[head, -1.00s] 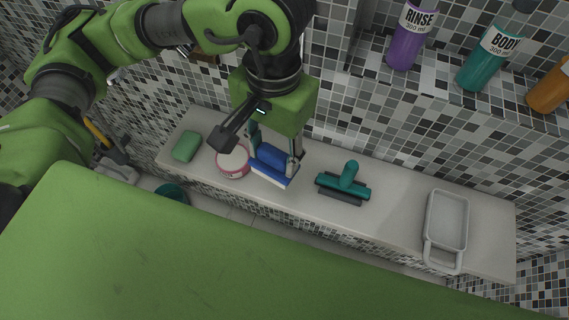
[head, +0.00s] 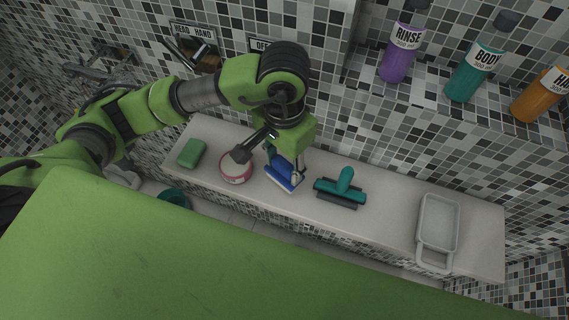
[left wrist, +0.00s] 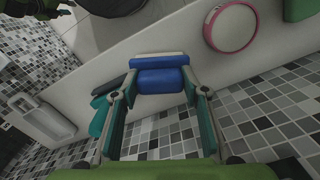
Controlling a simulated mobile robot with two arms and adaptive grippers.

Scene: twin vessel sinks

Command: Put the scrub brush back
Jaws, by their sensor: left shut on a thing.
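The scrub brush (head: 282,176) has a blue body and white bristles. It is at the middle of the pale ledge, between a pink-rimmed round tub and a teal squeegee. My left gripper (head: 284,163) reaches down from above and is shut on it. In the left wrist view, the blue brush body (left wrist: 162,80) sits between the two fingertips of my left gripper (left wrist: 163,90), with the white bristle strip on its far side. I cannot tell whether the brush touches the ledge.
The ledge (head: 390,215) also holds a green soap bar (head: 191,153), the tub (head: 236,178), the squeegee (head: 341,190) and a white handled tray (head: 420,225). The tiled wall rises behind. Purple (head: 401,55), teal (head: 474,75) and orange (head: 538,98) bottles stand on a higher shelf.

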